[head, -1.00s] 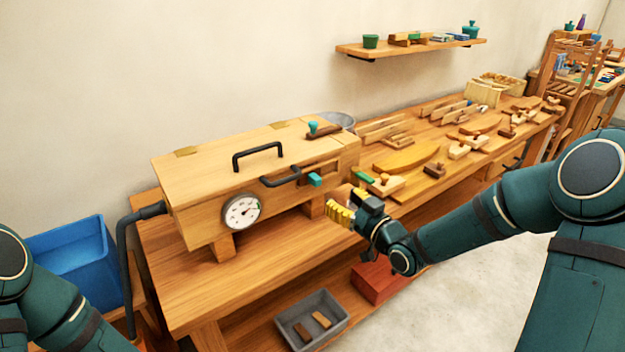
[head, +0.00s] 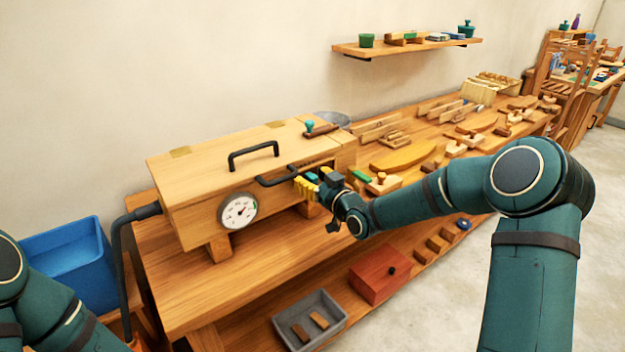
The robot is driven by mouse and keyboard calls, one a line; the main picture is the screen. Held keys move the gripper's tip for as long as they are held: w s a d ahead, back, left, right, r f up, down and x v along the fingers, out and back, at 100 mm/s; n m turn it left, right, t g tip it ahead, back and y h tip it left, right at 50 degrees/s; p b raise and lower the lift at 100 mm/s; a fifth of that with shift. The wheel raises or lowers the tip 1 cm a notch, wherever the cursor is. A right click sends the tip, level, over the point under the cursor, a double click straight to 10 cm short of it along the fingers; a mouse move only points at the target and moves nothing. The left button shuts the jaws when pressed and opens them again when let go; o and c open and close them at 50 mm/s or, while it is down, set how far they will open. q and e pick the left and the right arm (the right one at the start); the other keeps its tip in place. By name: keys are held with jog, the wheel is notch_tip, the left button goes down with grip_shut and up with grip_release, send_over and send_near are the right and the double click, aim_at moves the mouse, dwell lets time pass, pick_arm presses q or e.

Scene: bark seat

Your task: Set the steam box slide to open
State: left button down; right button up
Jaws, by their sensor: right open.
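The wooden steam box (head: 205,205) stands on the workbench, with a round dial gauge (head: 238,211) and black handles on it. The small teal slide knob (head: 312,177) is at the right part of its front, mostly covered by my right gripper. My right gripper (head: 306,187) is open, its yellow fingertips at the knob. I cannot tell whether they touch it. The slide's slot is largely hidden behind the gripper. My left arm shows at the left edge, but its gripper is out of view.
A black handle (head: 277,181) juts from the box front just left of my right gripper. A black hose (head: 122,250) runs down the box's left end. Wooden tools (head: 405,158) lie along the bench to the right. A grey tray (head: 310,320) and a red box (head: 378,280) sit below.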

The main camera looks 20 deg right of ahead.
aim_at(322, 166)
grip_shut()
jog(key=d, duration=0.1)
jog(key=w+d+b, duration=0.1)
jog(key=d, duration=0.3)
jog(key=shift+w+r, duration=0.1)
jog(key=shift+w, duration=0.25)
jog(key=shift+d, duration=0.1)
grip_release()
jog(key=shift+w, duration=0.1)
jog(key=v, duration=1.2)
